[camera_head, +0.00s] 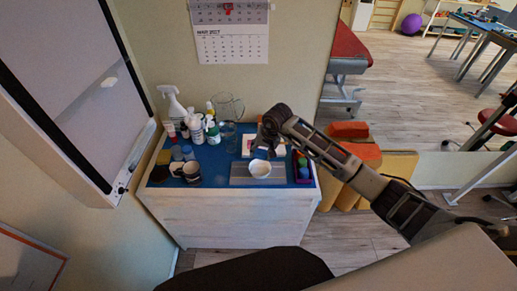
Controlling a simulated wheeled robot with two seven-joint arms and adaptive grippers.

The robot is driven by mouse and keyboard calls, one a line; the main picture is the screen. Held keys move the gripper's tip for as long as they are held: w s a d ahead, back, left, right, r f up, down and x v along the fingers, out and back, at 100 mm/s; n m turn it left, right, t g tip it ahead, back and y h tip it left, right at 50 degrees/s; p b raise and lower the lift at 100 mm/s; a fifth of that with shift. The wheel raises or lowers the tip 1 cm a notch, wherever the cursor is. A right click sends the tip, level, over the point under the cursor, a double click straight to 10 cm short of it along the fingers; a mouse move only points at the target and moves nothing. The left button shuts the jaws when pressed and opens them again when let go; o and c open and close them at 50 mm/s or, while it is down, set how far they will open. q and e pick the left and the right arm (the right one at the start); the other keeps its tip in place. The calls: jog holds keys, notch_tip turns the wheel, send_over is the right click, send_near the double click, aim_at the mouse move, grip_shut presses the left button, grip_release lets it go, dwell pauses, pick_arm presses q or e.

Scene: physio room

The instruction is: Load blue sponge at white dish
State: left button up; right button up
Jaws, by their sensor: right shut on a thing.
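A round white dish (260,168) stands on a grey mat on the blue-topped cabinet. My right gripper (259,150) reaches in from the right and points down just behind and above the dish. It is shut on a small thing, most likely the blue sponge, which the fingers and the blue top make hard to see. I cannot tell whether the held thing touches the dish. My left gripper is not in view.
The grey mat (240,180) lies under the dish. A dark tray (304,181) with small coloured things stands to its right. A wall rises behind.

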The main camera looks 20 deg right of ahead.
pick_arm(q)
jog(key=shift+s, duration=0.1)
pick_arm(e)
jog(key=shift+f, duration=0.15)
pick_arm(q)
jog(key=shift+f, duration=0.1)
pick_arm(e)
jog(key=shift+f, duration=0.2)
jog(key=b, duration=0.2)
send_over(259, 169)
jog(key=s, duration=0.1)
jog(key=shift+s+d+f, duration=0.1)
jog(key=shift+f, duration=1.1)
jog(key=shift+s+d+f, duration=0.1)
jog(key=shift+f, duration=1.1)
jog(key=shift+f+b, duration=0.95)
jog(key=shift+b, duration=0.2)
jog(key=shift+f+b, duration=0.6)
jog(key=shift+f, duration=0.05)
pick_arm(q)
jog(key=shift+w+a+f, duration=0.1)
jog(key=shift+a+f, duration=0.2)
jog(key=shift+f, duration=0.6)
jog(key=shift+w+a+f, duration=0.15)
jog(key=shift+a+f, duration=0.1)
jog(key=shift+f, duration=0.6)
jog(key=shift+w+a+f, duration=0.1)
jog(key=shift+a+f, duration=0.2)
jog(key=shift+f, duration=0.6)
